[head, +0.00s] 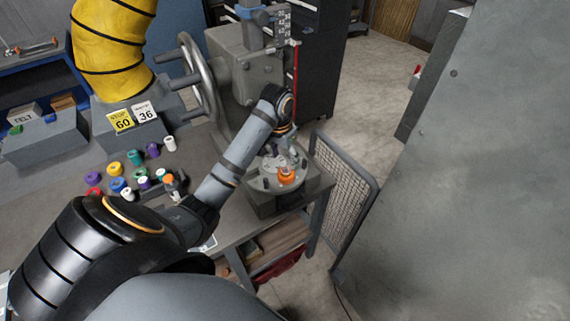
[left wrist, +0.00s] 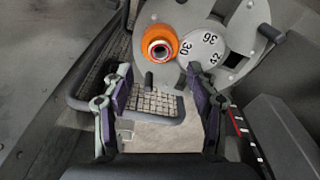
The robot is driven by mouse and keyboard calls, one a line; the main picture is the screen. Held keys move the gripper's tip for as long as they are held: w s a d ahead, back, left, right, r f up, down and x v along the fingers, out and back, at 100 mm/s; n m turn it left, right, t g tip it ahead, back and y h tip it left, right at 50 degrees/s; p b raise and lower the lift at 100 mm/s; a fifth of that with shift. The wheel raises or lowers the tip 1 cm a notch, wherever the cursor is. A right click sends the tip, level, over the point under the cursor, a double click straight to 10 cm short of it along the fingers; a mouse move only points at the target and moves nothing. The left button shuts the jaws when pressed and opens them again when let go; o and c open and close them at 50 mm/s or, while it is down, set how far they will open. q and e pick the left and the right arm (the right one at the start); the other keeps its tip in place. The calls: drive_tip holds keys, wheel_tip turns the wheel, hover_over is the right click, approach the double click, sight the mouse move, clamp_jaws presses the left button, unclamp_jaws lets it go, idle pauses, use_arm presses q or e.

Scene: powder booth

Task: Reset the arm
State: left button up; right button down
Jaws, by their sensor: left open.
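My left arm reaches from the lower left across the bench in the head view. Its gripper (head: 283,146) is above the round grey fixture plate (head: 264,168) at the bench's right end. In the left wrist view the gripper (left wrist: 160,100) is open, with nothing between its fingers. An orange ring-shaped piece (head: 287,177) sits on the plate, close to the gripper but apart from it. My right gripper is not in view.
Several coloured caps and plugs (head: 117,184) lie on the bench left of my arm. A grey machine with a handwheel (head: 200,80) stands behind. A mesh guard (head: 343,185) and a large grey panel (head: 480,170) stand on the right. Open floor shows at the back.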

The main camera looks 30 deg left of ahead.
use_arm(q)
drive_tip(key=shift+s+r, duration=0.1)
drive_tip(key=shift+r, duration=0.55)
